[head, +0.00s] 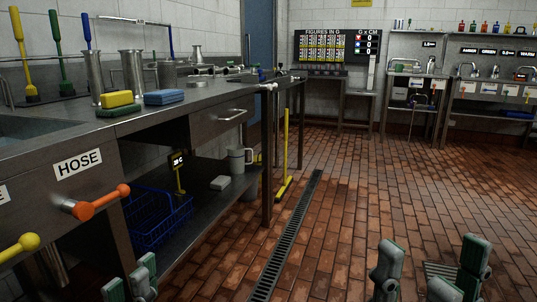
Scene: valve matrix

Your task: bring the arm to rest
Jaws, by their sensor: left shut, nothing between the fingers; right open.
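My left gripper (132,282) shows at the bottom edge, left of the middle, in the head view. Its grey-green fingers are close together and hold nothing. My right gripper (432,260) is at the bottom right, over the tiled floor. Its fingers are spread wide and empty. Both arms behind the grippers are out of frame. The orange valve handle (101,203) sticks out from the bench front under the HOSE label (78,164), above and left of my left gripper. The yellow valve handle (20,247) is lower at the left edge. Neither gripper touches a handle.
A steel bench (215,97) runs along the left, with sponges (118,99) on top. Its lower shelf holds a blue basket (158,215) and a grey jug (240,160). A yellow squeegee (285,150) stands by the bench end. The brick-tiled floor (350,190) is open, with a drain (290,235).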

